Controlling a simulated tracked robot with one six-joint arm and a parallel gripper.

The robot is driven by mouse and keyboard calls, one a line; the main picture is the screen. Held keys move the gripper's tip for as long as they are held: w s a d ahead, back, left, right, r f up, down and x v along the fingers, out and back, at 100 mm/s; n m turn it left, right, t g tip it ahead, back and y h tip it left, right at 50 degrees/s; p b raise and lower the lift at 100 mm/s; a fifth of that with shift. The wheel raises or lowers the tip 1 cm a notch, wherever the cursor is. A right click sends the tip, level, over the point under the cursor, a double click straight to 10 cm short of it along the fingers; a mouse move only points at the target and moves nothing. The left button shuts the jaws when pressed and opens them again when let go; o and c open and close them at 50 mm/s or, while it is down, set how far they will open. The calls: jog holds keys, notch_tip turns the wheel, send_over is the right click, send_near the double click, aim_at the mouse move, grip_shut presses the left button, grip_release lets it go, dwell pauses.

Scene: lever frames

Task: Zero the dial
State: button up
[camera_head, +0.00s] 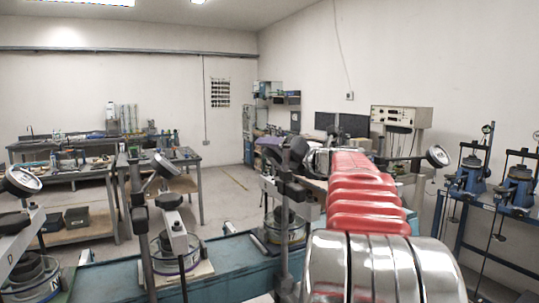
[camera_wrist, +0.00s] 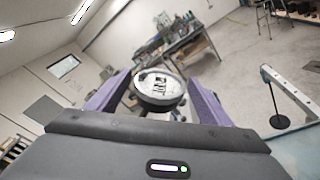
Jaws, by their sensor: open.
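In the wrist view a round dial (camera_wrist: 158,86) with a white face, dark markings and a black rim sits between the two purple fingers of my gripper (camera_wrist: 160,77). The fingers are apart, one on each side of it; I cannot tell whether they touch it. The needle reading is too blurred to tell. In the head view, similar dials show at the far left (camera_head: 21,181), on the middle-left lever frame (camera_head: 164,166) and right of my arm (camera_head: 437,156).
Dark lever frame posts (camera_head: 140,220) stand along a blue-green bench (camera_head: 112,278), with round containers (camera_head: 176,252) on it. Blue stands (camera_head: 470,178) are at the right. Workbenches (camera_head: 62,176) stand behind, with open floor (camera_head: 222,205) between.

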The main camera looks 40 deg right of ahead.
jog(key=s+a, duration=0.1)
jog(key=s, duration=0.9)
jog(key=shift+s+a+r, duration=0.2)
jog(key=shift+r, duration=0.1)
